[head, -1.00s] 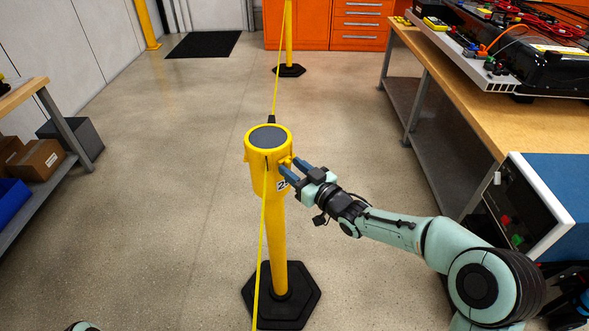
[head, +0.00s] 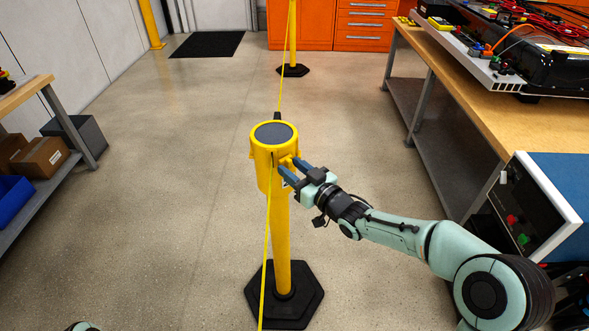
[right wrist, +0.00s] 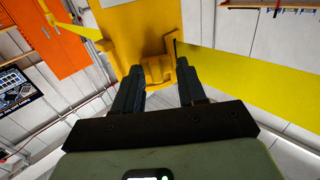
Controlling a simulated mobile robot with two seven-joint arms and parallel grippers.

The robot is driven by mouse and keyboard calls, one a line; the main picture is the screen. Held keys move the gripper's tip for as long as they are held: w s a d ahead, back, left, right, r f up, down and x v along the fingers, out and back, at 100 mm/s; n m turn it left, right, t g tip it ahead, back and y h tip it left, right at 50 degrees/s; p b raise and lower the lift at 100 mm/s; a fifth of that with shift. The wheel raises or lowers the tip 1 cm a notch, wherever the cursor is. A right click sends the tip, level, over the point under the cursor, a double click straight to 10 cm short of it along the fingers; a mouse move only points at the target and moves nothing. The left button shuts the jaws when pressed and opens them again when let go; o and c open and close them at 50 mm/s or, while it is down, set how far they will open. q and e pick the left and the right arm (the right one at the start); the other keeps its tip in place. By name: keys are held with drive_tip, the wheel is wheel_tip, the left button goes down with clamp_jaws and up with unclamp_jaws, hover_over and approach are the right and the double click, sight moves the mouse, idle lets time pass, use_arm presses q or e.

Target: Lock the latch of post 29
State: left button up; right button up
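The yellow post (head: 281,240) stands upright on a black hexagonal base (head: 302,310), with a dark round cap on its head (head: 274,133). A white number label on its side is mostly hidden by my fingers. My right gripper (head: 289,167) is at the right side of the head. In the right wrist view, a small yellow latch (right wrist: 158,71) on the post lies between its two spread fingertips (right wrist: 159,72). I cannot tell whether they touch it. My left gripper is out of view.
A yellow belt (head: 266,235) runs from the post towards me, and another stretch goes back to a far post (head: 293,40). A workbench (head: 450,80) with equipment stands at right, and a shelf (head: 35,90) at left. Open floor surrounds the post.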

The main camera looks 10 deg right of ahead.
drive_tip(key=v, duration=1.3)
drive_tip(key=shift+s, duration=0.2)
drive_tip(key=shift+d, duration=0.1)
drive_tip(key=s+a+f+m+g+h+p, duration=0.1)
drive_tip(key=s+f+m+g+h+p, duration=0.2)
drive_tip(key=f, duration=1)
drive_tip(key=s+f+m+g+h+p, duration=0.1)
drive_tip(key=s+f+m+g+p, duration=0.25)
drive_tip(key=f, duration=0.95)
drive_tip(key=s+a+f+m+g+p, duration=0.1)
drive_tip(key=s+a+f+g, duration=0.1)
drive_tip(key=s, duration=0.5)
drive_tip(key=s+a+f+g+p, duration=0.1)
drive_tip(key=s+a+f+g, duration=0.1)
drive_tip(key=s+f+g, duration=0.3)
drive_tip(key=s+a+f+m+g+p, duration=0.1)
drive_tip(key=s+a+f+g, duration=0.2)
drive_tip(key=s, duration=0.8)
drive_tip(key=shift+f+m+g, duration=0.35)
drive_tip(key=shift+f, duration=0.45)
drive_tip(key=shift+s, duration=0.1)
